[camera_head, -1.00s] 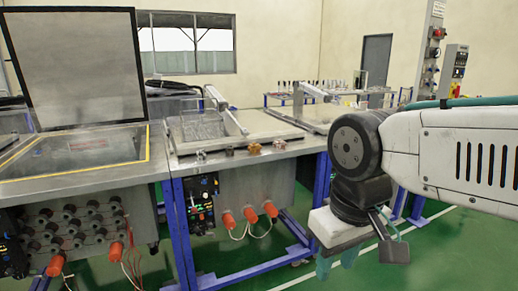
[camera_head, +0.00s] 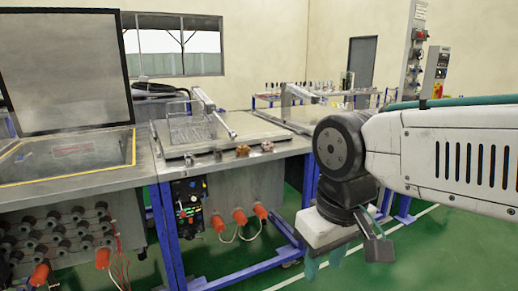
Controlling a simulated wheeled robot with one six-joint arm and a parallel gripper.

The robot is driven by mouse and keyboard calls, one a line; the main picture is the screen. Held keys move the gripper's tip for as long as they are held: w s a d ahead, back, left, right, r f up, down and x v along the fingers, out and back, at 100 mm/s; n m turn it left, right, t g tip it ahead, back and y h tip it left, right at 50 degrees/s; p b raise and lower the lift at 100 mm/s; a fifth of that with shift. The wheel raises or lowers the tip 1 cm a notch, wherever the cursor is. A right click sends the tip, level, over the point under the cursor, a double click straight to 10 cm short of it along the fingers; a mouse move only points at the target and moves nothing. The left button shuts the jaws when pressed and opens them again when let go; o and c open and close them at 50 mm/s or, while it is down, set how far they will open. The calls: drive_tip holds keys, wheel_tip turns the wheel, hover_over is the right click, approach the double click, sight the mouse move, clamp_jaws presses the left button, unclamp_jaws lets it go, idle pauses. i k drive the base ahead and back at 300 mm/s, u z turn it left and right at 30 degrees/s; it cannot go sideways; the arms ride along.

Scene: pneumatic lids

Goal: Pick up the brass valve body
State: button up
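Several small metal fittings stand in a row along the front edge of the middle steel bench. At this size I cannot tell which one is the brass valve body. My gripper (camera_head: 324,264) hangs at the right, in front of and below the bench top's level in the picture. The fingers are partly hidden by the pale gripper housing.
The middle bench (camera_head: 290,146) carries a wire basket (camera_head: 190,128) and a raised lid frame behind the fittings. A left bench has an upright open lid (camera_head: 65,70). Orange connectors (camera_head: 240,217) jut from the bench front. Green floor (camera_head: 400,265) is clear at the lower right.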

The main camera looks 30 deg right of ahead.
sight(243, 150)
drive_tip(key=u, duration=0.4)
drive_tip(key=k, duration=1)
drive_tip(key=u, duration=0.75)
drive_tip(key=i, duration=2.3)
drive_tip(key=z, duration=1.45)
drive_tip(key=i, duration=0.95)
drive_tip(key=z, duration=1.2)
drive_tip(key=i, duration=0.3)
drive_tip(key=z, duration=0.25)
